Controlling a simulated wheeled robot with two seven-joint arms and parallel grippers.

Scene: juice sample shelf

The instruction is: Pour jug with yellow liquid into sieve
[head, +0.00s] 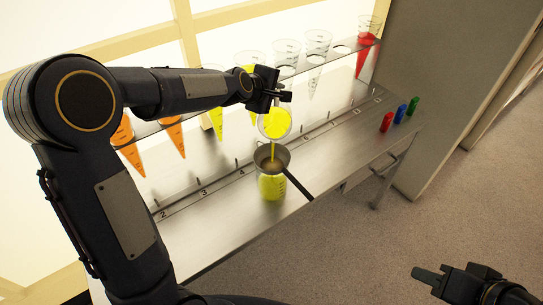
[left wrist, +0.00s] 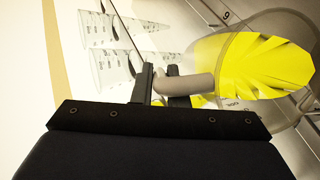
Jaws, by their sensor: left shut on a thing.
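My left gripper (head: 281,95) is shut on the handle of a clear jug (head: 275,123) with yellow liquid. The jug is tilted above the sieve (head: 270,157), and a yellow stream runs from it down into the sieve. The sieve rests on a clear jar (head: 272,188) that has yellow liquid inside; its dark handle points to the lower right. The left wrist view shows the fingers (left wrist: 158,85) on the jug handle (left wrist: 186,84) and the yellow liquid (left wrist: 250,65) at right. My right gripper (head: 432,276) is away at the lower right, over the floor; its jaw gap is unclear.
A metal rack (head: 331,58) behind holds several cones, some with orange, yellow or red liquid. Red, blue (head: 401,113) and green small items stand at the bench's right end. The bench (head: 335,145) is clear right of the jar. A grey partition (head: 455,60) stands beyond.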

